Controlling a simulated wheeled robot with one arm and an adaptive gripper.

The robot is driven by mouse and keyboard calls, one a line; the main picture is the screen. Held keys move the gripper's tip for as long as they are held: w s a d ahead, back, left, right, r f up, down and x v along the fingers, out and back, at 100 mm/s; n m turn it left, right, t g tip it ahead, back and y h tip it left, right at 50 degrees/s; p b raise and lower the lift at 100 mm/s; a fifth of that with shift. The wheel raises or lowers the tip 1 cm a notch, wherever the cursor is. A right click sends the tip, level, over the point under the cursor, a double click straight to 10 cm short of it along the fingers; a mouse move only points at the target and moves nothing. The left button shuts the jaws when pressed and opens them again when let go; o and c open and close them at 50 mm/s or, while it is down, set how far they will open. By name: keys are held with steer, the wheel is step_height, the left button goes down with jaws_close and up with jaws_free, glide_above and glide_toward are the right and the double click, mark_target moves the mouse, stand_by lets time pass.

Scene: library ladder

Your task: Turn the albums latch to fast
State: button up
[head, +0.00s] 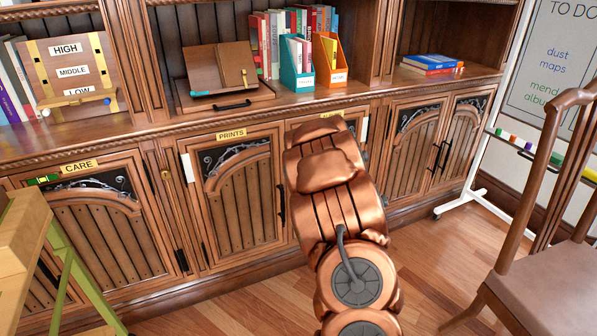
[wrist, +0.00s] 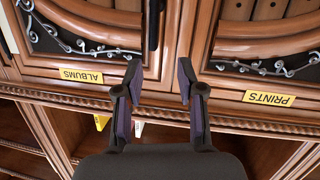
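The yellow ALBUMS label (wrist: 81,76) shows upside down in the wrist view, above a dark-panelled door with silver scrollwork. In the head view my arm covers most of that door, and only a sliver of its label shows. My gripper (wrist: 158,82) is open and empty, its two fingers apart in front of the wooden upright between the albums and prints doors. A dark vertical bar (wrist: 153,24) shows just beyond the left finger. I cannot make out the albums latch or its setting in either view. My gripper itself is hidden in the head view.
The PRINTS door (head: 240,195) is left of my arm, with a white strip (head: 187,168) at its upper left. A brass fitting (head: 165,175) sits on the post beside it. A wooden chair (head: 545,240) stands at right, a green-legged stand (head: 70,265) at left. Some floor is clear.

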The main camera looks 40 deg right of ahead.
step_height(320, 180, down, 6)
steer(key=d+t+y+b, duration=0.1)
steer(key=d+t+b, duration=0.1)
steer(key=t+b, duration=0.1)
steer(key=shift+d+f, duration=0.2)
steer(key=shift+d, duration=0.05)
steer(key=b+x, duration=0.1)
steer(key=x, duration=0.6)
steer(key=shift+w+b, duration=0.25)
steer(key=shift+b, duration=0.05)
steer(key=shift+c, duration=0.4)
steer(key=shift+r, duration=0.1)
jaws_close()
